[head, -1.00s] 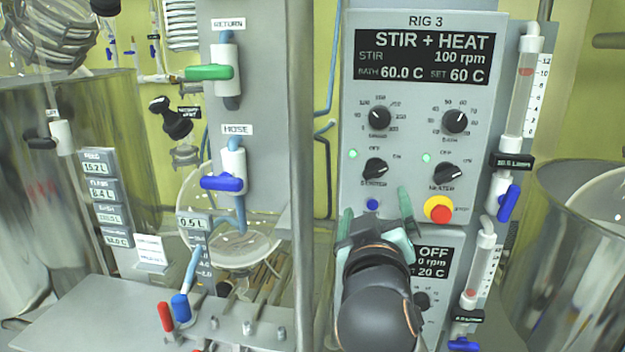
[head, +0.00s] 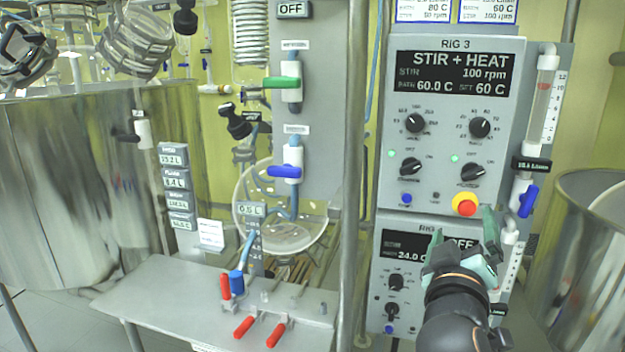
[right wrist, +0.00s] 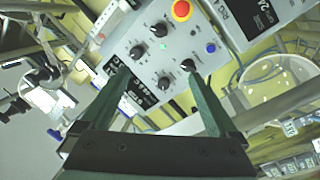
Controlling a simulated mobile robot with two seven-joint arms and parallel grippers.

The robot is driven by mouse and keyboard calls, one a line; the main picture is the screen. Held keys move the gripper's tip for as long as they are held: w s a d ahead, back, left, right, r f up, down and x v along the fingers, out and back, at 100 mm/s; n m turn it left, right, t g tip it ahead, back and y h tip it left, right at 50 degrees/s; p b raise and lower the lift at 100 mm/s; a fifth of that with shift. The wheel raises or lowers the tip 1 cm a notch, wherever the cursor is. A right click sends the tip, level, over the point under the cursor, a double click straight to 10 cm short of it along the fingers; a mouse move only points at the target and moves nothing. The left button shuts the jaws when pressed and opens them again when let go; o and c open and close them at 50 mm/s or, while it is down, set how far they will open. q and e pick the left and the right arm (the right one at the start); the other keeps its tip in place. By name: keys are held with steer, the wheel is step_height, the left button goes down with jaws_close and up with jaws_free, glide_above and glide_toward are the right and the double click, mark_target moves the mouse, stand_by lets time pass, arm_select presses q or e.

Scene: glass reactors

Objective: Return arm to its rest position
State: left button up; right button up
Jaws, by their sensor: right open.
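My right gripper (head: 466,250) is in the lower right of the head view, in front of the lower control box (head: 398,262) and below the red emergency button (head: 464,204). It is open and empty. The right wrist view also shows its two green fingers (right wrist: 158,85) apart, with nothing between them but the panel behind. The RIG 3 control box (head: 455,125) reads STIR + HEAT, 100 rpm, bath 60.0 C. The gripper hides part of the lower box's display. My left gripper is not in view.
A steel post (head: 351,180) stands left of the boxes. A metal bench (head: 165,295) with red-handled valves is at lower left. A steel vessel (head: 590,270) stands at right and a larger one (head: 80,190) at left.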

steer(key=d+r+n+h, duration=0.1)
steer(key=d+h, duration=0.2)
steer(key=d, duration=0.6)
step_height(320, 180, down, 21)
steer(key=a+n+g+y, duration=0.2)
steer(key=n+y, duration=0.2)
steer(key=y, duration=0.2)
steer(key=s+a+f+n+g+y, duration=0.1)
steer(key=s+f+g+y, duration=0.15)
steer(key=f, duration=0.55)
steer(key=s+f+g+y, duration=0.15)
steer(key=s+f, duration=0.25)
steer(key=f, duration=0.4)
steer(key=s+f+m+g+y, duration=0.2)
steer(key=s+f+g+y, duration=0.1)
steer(key=s+f, duration=1.3)
steer(key=s+a+r+m+t, duration=0.1)
steer(key=a+r+m, duration=0.3)
steer(key=a, duration=0.8)
steer(key=r+p, duration=0.2)
steer(key=p, duration=0.1)
steer(key=r+m+p, duration=0.1)
steer(key=p, duration=0.1)
steer(key=shift+s+d+r+y, duration=0.2)
steer(key=shift+s+r+y, duration=0.05)
steer(key=shift+r+y, duration=0.15)
